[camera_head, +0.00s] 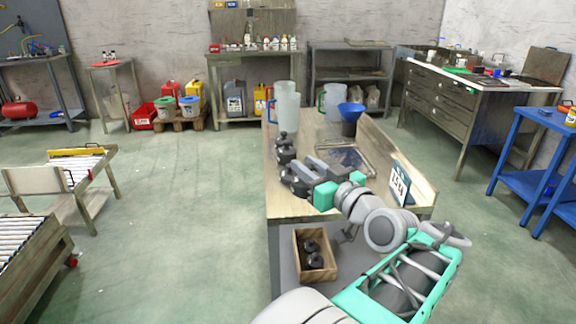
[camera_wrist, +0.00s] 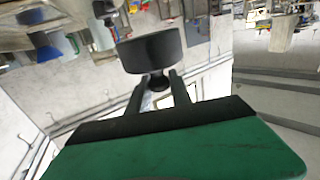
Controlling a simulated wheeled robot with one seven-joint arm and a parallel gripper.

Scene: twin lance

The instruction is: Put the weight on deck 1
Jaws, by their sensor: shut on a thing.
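My gripper (camera_head: 297,178) is above the left side of the wooden bench. It is shut on a black weight (camera_wrist: 150,52). In the wrist view the two dark fingers close around the weight's narrow knob, with its wide round body beyond them. In the head view the held weight (camera_head: 288,180) is partly hidden by the fingers. Another black weight with a knob (camera_head: 284,145) stands on the bench just behind the gripper. A wooden box (camera_head: 298,262) on the lower shelf holds dark weights (camera_head: 314,257). I see no readable label for deck 1.
On the wooden bench are a metal-framed tray (camera_head: 345,158), clear jugs (camera_head: 287,105), a blue funnel (camera_head: 350,110) and an upright numbered sign (camera_head: 399,183). Roller conveyors (camera_head: 60,165) stand at the left. Open floor (camera_head: 170,200) lies between.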

